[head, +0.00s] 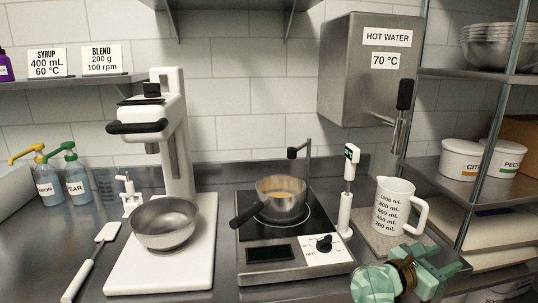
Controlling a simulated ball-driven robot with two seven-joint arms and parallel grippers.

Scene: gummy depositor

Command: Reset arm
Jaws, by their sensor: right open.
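My right gripper (440,264) shows at the bottom right, in pale green with a brownish wrist joint. It is open and I see nothing between its fingers. It is in front of the measuring jug (393,207), which stands upright on a flat square base, and it appears apart from the jug. My left gripper is not in view.
A pot (281,200) with yellowish contents sits on the hot plate (270,254). A steel bowl (165,223) rests on the white mixer (176,130). A spatula (90,262) lies at left. A hot water dispenser (362,75) hangs behind; a shelf rack (470,130) stands right.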

